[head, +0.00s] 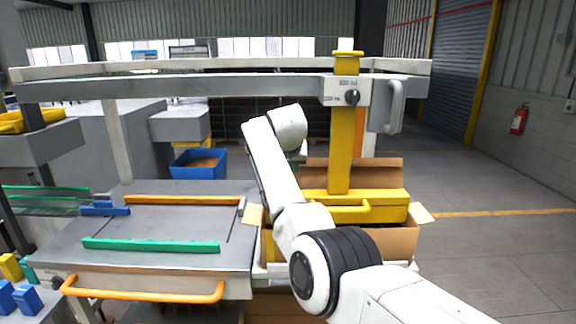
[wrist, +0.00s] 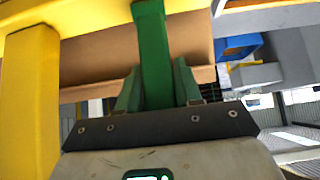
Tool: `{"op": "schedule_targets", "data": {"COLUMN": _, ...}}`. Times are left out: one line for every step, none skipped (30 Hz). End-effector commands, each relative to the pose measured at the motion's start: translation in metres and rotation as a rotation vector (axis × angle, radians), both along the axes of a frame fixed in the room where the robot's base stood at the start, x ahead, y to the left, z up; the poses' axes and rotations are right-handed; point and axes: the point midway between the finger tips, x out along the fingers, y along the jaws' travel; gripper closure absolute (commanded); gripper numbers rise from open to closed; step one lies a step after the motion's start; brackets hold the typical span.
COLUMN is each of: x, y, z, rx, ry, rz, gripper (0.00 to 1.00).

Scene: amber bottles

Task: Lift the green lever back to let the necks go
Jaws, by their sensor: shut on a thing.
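The green lever (wrist: 152,35) comes down from the yellow head in the wrist view, where the head's yellow body (wrist: 30,95) shows at left and top. My gripper (wrist: 157,80) has its two green fingers on either side of the lever, shut on it. In the head view the yellow gripping head (head: 385,207) hangs on a yellow column (head: 342,150) and sits low at an open cardboard carton (head: 397,243). My arm reaches up and over in front of the head's left end, hiding the lever and most of my gripper. No bottle necks can be made out.
A grey overhead rail (head: 220,87) crosses behind my arm and carries the column. At left is a grey table (head: 165,222) with green and orange guides. A blue bin (head: 198,164) stands behind it. Open floor lies to the right.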

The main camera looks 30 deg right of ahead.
Motion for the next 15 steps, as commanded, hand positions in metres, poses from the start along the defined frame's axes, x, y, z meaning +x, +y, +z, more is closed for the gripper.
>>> {"op": "schedule_targets", "data": {"x": -0.0008, "y": -0.0007, "z": -0.0042, "rx": 0.004, "ry": 0.005, "rz": -0.001, "gripper": 1.0}}
{"op": "schedule_targets", "data": {"x": -0.0008, "y": -0.0007, "z": -0.0042, "rx": 0.004, "ry": 0.005, "rz": -0.001, "gripper": 1.0}}
{"op": "schedule_targets", "data": {"x": -0.0008, "y": -0.0006, "z": -0.0042, "rx": 0.004, "ry": 0.005, "rz": -0.001, "gripper": 1.0}}
{"op": "schedule_targets", "data": {"x": -0.0008, "y": -0.0006, "z": -0.0042, "rx": 0.004, "ry": 0.005, "rz": -0.001, "gripper": 1.0}}
{"op": "schedule_targets", "data": {"x": -0.0008, "y": -0.0006, "z": -0.0042, "rx": 0.004, "ry": 0.005, "rz": -0.001, "gripper": 1.0}}
{"op": "schedule_targets", "data": {"x": -0.0008, "y": -0.0006, "z": -0.0042, "rx": 0.004, "ry": 0.005, "rz": -0.001, "gripper": 1.0}}
{"op": "schedule_targets", "data": {"x": -0.0008, "y": -0.0006, "z": -0.0042, "rx": 0.004, "ry": 0.005, "rz": -0.001, "gripper": 0.65}}
{"op": "schedule_targets", "data": {"x": -0.0008, "y": -0.0006, "z": -0.0042, "rx": 0.004, "ry": 0.005, "rz": -0.001, "gripper": 0.62}}
{"op": "schedule_targets", "data": {"x": -0.0008, "y": -0.0006, "z": -0.004, "rx": 0.004, "ry": 0.005, "rz": -0.001, "gripper": 0.58}}
{"op": "schedule_targets", "data": {"x": -0.0007, "y": -0.0006, "z": -0.0037, "rx": 0.003, "ry": 0.004, "rz": 0.0, "gripper": 0.55}}
{"op": "schedule_targets", "data": {"x": -0.0006, "y": -0.0006, "z": -0.0034, "rx": 0.003, "ry": 0.004, "rz": 0.0, "gripper": 0.52}}
{"op": "schedule_targets", "data": {"x": -0.0005, "y": -0.0005, "z": -0.0028, "rx": 0.002, "ry": 0.003, "rz": 0.0, "gripper": 0.48}}
{"op": "schedule_targets", "data": {"x": -0.0005, "y": -0.0004, "z": -0.0025, "rx": 0.002, "ry": 0.002, "rz": 0.0, "gripper": 0.46}}
{"op": "schedule_targets", "data": {"x": -0.0004, "y": -0.0003, "z": -0.0023, "rx": 0.002, "ry": 0.002, "rz": 0.0, "gripper": 0.45}}
{"op": "schedule_targets", "data": {"x": -0.0003, "y": -0.0003, "z": -0.002, "rx": 0.001, "ry": 0.002, "rz": 0.0, "gripper": 0.45}}
